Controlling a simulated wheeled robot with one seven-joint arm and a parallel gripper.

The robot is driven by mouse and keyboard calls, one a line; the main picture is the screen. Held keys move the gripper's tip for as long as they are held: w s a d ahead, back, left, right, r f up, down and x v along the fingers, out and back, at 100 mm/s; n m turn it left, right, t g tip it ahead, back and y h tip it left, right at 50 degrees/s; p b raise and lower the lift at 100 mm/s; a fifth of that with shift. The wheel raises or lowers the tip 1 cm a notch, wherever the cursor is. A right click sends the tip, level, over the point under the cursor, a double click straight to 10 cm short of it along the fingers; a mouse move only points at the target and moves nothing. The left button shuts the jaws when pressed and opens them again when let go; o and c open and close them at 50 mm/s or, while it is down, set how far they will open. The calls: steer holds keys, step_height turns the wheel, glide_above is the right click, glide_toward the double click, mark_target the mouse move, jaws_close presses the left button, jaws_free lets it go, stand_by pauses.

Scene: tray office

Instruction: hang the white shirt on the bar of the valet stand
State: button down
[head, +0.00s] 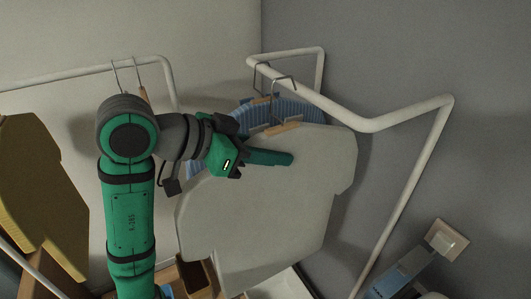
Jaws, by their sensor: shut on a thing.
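The white shirt (265,205) is on a wooden hanger (280,129) and fills the middle of the view, its broad side toward me. My gripper (284,159) is shut at the upper part of the white shirt, just below the hanger; its grip point is partly hidden. The white tube bar (330,106) of the valet stand runs from the upper middle toward the lower right. The hanger's metal hook (285,80) shows at the bar; I cannot tell whether it rests on it.
A blue striped shirt (270,114) hangs behind the white shirt, close to it. Another white rail (70,73) with hanger hooks is at the upper left. A mustard garment (38,190) is at the left. A grey-blue box (402,275) is at the lower right.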

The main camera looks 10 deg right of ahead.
mark_target(300, 154)
steer(key=shift+w+d, duration=0.4)
steer(key=shift+d, duration=0.7)
steer(key=shift+w+d, duration=0.35)
steer(key=shift+d, duration=0.7)
steer(key=shift+w+d, duration=0.4)
steer(key=shift+d, duration=0.7)
steer(key=shift+f, duration=1.4)
steer(key=c, duration=1.4)
jaws_free()
steer(key=shift+o, duration=0.2)
